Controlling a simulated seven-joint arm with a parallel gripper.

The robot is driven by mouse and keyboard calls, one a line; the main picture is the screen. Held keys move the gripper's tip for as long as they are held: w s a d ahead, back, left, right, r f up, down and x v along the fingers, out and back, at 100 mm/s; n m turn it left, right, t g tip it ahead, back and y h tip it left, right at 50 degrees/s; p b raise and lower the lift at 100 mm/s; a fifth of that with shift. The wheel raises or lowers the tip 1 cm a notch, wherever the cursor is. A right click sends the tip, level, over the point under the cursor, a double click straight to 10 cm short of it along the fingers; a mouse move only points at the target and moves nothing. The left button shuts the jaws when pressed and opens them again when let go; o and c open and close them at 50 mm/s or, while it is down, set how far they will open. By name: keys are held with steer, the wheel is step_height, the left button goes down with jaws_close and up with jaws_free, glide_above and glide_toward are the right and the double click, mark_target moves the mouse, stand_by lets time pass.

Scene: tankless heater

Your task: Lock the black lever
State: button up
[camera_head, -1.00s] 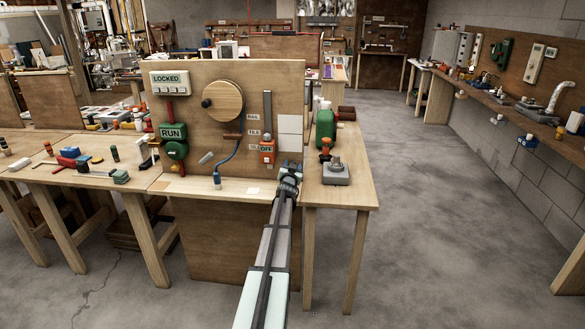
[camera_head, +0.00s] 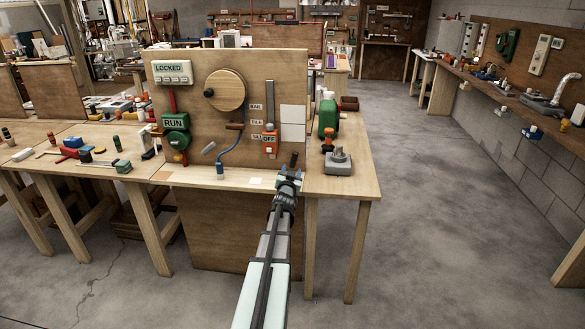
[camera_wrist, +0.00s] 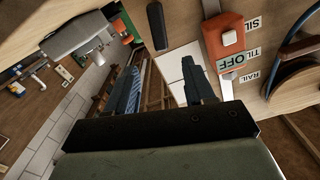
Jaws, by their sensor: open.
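A short black lever (camera_head: 294,159) stands near the lower right of the upright wooden board, just beyond my gripper (camera_head: 289,174). In the wrist view a black handle (camera_wrist: 157,25) shows ahead of my gripper (camera_wrist: 160,68), which seems to be the same lever. The two dark fingers are apart and nothing is between them. The handle is beyond the fingertips and I see no contact. The lever's base and pivot are hard to make out.
A green bottle (camera_head: 328,118) and a grey device (camera_head: 338,161) stand on the right.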

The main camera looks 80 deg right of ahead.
steer(key=shift+a, duration=0.3)
